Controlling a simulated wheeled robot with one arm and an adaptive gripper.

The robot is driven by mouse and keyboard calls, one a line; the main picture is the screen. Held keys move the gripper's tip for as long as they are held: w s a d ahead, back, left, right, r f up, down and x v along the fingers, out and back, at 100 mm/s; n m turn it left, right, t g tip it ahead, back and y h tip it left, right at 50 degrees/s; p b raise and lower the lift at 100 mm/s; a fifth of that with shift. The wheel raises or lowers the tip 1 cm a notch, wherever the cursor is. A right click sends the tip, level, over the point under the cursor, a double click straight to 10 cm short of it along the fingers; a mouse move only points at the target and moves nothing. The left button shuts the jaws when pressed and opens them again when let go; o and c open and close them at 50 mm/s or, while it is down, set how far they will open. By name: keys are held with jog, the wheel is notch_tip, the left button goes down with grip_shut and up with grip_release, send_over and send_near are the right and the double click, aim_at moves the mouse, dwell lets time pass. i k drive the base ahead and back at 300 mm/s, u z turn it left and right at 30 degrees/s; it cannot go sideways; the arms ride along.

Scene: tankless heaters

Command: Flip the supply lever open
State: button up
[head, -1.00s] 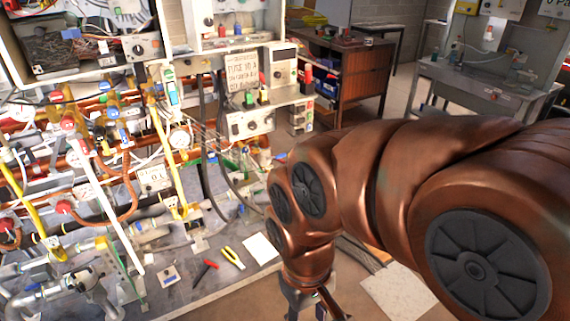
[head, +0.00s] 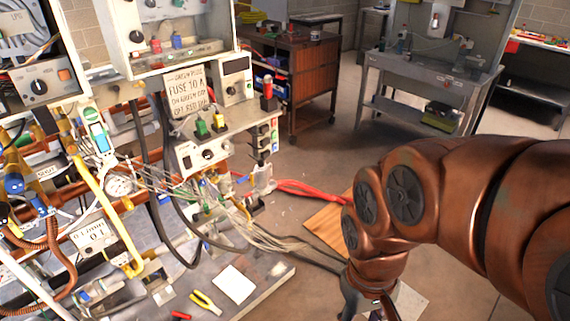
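The supply lever cannot be picked out for sure among the crowded pipes and valves. A long yellow bar (head: 108,212) runs down the pipework at the left, beside a round white gauge (head: 120,185). Blue valve handles (head: 14,184) sit at the left edge. A red-topped upright handle (head: 267,90) stands on the grey control box at centre. My gripper (head: 368,305) is at the bottom edge, right of the bench and apart from the pipework. It is mostly cut off, and its fingers cannot be made out.
The workbench (head: 262,288) carries a white paper (head: 234,284) and yellow-handled pliers (head: 205,302). A grey control box (head: 207,155) with a handwritten sign (head: 187,93) overhangs it. Red cables (head: 315,190) and a wooden board (head: 330,222) lie beyond. Open floor (head: 330,130) extends behind.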

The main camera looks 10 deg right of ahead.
aim_at(243, 178)
jog(key=z, duration=0.15)
jog(key=i, duration=1.7)
jog(key=z, duration=1.15)
jog(key=k, duration=1.15)
jog(key=u, duration=1.5)
